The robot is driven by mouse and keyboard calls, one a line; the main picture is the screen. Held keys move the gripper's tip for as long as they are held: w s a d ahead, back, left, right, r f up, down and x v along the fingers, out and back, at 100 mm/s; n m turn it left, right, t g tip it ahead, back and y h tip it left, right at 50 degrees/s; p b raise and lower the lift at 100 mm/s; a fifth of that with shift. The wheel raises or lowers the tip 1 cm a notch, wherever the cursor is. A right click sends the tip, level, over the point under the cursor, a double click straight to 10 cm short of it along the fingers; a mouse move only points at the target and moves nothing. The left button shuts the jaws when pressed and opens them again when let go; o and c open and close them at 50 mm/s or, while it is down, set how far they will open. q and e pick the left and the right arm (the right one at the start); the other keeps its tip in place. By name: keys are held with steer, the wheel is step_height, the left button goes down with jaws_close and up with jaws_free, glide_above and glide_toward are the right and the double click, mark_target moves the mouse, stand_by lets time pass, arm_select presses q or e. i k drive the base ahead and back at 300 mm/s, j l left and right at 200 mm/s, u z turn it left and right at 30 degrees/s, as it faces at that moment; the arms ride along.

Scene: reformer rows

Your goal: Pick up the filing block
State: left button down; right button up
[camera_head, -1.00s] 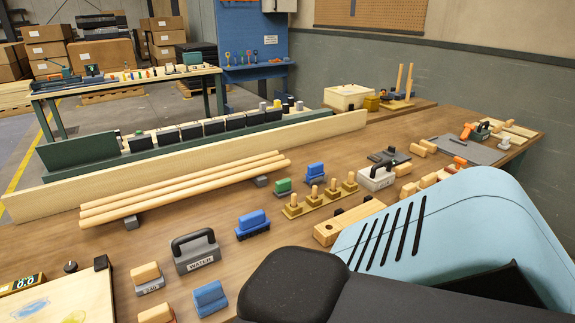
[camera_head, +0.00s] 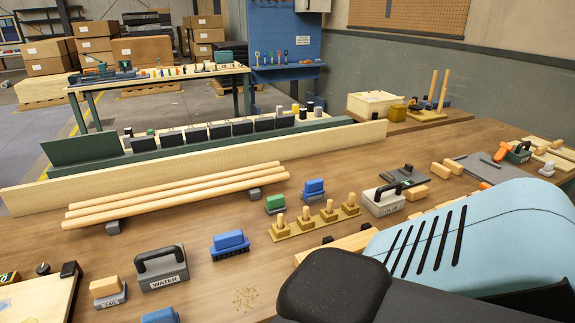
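I cannot tell for sure which piece is the filing block, as several small blocks lie on the brown workbench (camera_head: 205,225). A wood-topped block on a grey base (camera_head: 108,291) sits at the front left, its label too small to read surely. Next to it stands a grey block with a black handle marked WATER (camera_head: 162,268). Blue brush-like blocks (camera_head: 230,243) and a green one (camera_head: 275,203) stand near the middle. A pale wooden block (camera_head: 340,240) is partly hidden behind my light blue and black body part at the lower right. Neither gripper is in view.
Three wooden rods (camera_head: 175,198) rest on small supports before a long pale board (camera_head: 200,168). A peg rack (camera_head: 315,220) stands mid-table. A labelled grey block with a handle (camera_head: 382,201) is right of it. Bare tabletop lies at front centre, with a speckled tan patch (camera_head: 245,298).

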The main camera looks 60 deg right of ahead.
mark_target(275, 204)
steer(key=k+l, duration=0.1)
steer(key=l, duration=0.25)
steer(key=k+l, duration=0.1)
steer(key=l, duration=0.2)
steer(key=k+l, duration=0.1)
steer(key=l, duration=0.25)
steer(key=k+l, duration=0.1)
steer(key=l, duration=0.25)
